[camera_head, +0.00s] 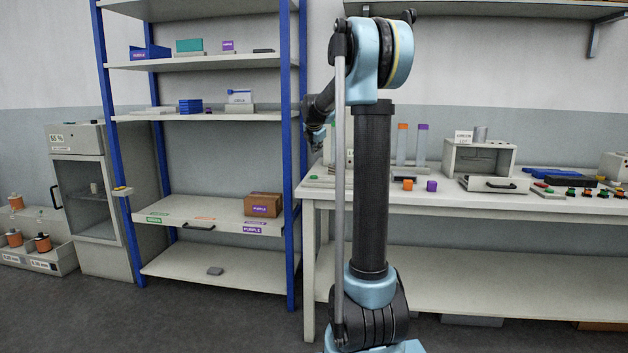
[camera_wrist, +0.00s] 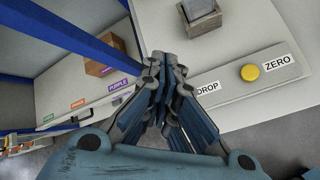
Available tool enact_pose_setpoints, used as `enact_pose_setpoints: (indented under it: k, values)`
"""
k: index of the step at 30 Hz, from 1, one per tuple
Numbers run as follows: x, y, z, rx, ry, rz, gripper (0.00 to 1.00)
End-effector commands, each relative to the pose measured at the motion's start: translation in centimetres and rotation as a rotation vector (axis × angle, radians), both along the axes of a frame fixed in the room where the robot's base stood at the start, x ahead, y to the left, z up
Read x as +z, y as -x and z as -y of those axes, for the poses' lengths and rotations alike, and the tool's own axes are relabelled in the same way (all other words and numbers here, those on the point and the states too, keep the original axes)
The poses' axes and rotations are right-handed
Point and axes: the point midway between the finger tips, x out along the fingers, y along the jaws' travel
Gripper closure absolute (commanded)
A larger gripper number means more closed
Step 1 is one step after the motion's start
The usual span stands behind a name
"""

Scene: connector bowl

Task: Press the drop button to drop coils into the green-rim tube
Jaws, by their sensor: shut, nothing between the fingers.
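In the wrist view my gripper (camera_wrist: 164,58) is shut and empty, its fingertips over a pale panel, just left of the DROP label (camera_wrist: 207,88). The drop button itself is not visible there; my fingers cover the spot beside the label. I cannot tell whether the tips touch it. In the head view my gripper (camera_head: 318,143) is partly hidden behind my arm at the table's left end, above a small green spot (camera_head: 313,177) on a panel.
A yellow button (camera_wrist: 250,72) by the ZERO label (camera_wrist: 277,66) sits right of my fingers. A grey-topped block (camera_wrist: 201,18) stands beyond. The blue-post shelf (camera_head: 292,150) is close on the left.

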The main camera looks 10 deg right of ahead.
Motion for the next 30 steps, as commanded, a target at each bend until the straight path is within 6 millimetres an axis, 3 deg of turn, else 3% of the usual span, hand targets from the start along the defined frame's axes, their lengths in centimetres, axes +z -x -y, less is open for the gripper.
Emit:
enact_pose_setpoints:
  k: [18, 30]
  values:
    - [-6.8, 0.0, 0.0, -0.001, -0.001, 0.0, 1.0]
    - [-8.0, 0.0, 0.0, -0.001, -0.001, 0.0, 1.0]
